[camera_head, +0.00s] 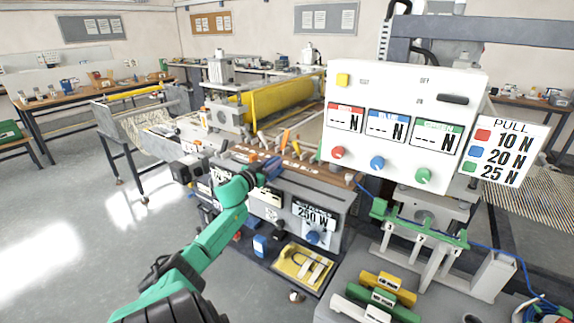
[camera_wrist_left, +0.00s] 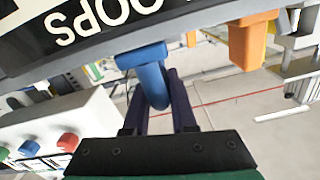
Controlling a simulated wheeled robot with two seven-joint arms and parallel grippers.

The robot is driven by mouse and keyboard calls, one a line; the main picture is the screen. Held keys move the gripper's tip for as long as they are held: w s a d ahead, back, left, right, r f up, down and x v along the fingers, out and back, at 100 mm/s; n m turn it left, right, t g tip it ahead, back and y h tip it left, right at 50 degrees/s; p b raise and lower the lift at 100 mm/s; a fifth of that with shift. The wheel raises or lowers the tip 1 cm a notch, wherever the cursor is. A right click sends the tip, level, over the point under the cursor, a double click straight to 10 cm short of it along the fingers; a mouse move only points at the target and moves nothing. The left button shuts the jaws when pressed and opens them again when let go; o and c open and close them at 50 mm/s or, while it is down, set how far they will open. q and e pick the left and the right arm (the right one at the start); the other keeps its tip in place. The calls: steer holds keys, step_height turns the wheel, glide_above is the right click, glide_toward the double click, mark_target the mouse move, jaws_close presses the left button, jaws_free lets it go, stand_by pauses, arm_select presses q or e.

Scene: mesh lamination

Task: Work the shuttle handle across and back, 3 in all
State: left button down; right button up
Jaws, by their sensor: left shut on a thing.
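My left gripper (camera_head: 268,168) reaches from the lower left to the front edge of the machine's console. Its dark fingers show in the left wrist view (camera_wrist_left: 162,100), closed around a blue handle (camera_wrist_left: 148,62). In the head view the fingers mostly hide the blue handle. My right gripper is not in view.
A white display box (camera_head: 400,125) with red, blue and green knobs stands right of the gripper. Below are a "250 W" panel (camera_head: 318,220) and a yellow tray (camera_head: 303,265). The floor at left is open.

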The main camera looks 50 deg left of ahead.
arm_select(q)
steer(key=shift+s+a, duration=0.15)
steer(key=shift+a, duration=0.15)
steer(key=shift+r, duration=0.15)
